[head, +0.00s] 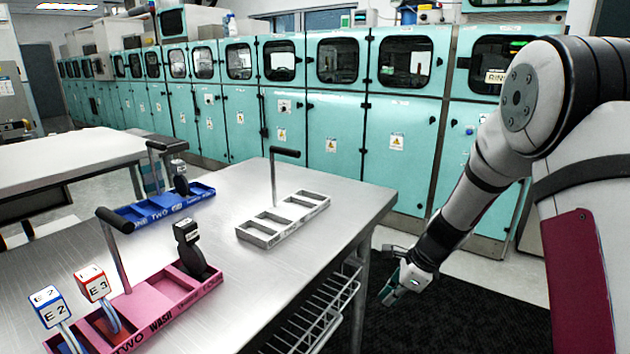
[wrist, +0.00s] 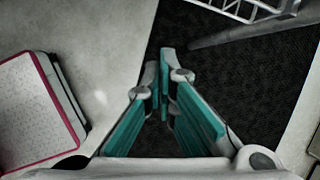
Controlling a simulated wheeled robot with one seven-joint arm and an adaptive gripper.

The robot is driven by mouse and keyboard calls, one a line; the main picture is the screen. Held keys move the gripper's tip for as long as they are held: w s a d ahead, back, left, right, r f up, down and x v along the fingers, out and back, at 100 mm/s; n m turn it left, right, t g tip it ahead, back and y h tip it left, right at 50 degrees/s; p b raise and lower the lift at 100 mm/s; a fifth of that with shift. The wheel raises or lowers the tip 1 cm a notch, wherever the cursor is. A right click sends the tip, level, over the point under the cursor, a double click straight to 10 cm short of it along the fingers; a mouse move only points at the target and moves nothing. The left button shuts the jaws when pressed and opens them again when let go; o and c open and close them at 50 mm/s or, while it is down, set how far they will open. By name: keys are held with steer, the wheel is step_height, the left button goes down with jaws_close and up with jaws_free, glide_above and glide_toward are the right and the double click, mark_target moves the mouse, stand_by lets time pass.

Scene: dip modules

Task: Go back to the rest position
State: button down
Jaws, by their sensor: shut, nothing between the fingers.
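My gripper (head: 400,284) hangs low at the end of my arm, to the right of the steel table, over the dark floor mat. In the wrist view the gripper (wrist: 165,60) points down with its teal fingers drawn together at the tips. Nothing is held between them. It is apart from the table and from everything on it.
The steel table (head: 215,260) bears a pink tray (head: 165,297) with several labelled modules, a blue tray (head: 150,208) and an empty grey tray (head: 285,220). A wire rack (head: 310,310) sits under it. Teal cabinets (head: 325,135) line the back. The dark mat (head: 470,315) is clear.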

steer(key=s+a+r+n+g, duration=0.1)
steer(key=s+a+r+n, duration=0.1)
steer(key=s+r+n, duration=0.55)
steer(key=s+a+r+n, duration=0.2)
steer(key=s+r+n, duration=0.3)
steer(key=s+r, duration=0.55)
steer(key=s+d+r+n+h, duration=0.2)
steer(key=s+n, duration=0.3)
steer(key=s, duration=0.6)
steer(key=s+d+r+n+h, duration=0.2)
steer(key=s+n, duration=0.3)
steer(key=s, duration=0.5)
step_height(320, 180, up, 15)
steer(key=t+p, duration=0.2)
steer(key=p, duration=1.1)
steer(key=shift+f+t+p, duration=0.2)
steer(key=shift+t+p, duration=0.1)
steer(key=shift+p, duration=0.05)
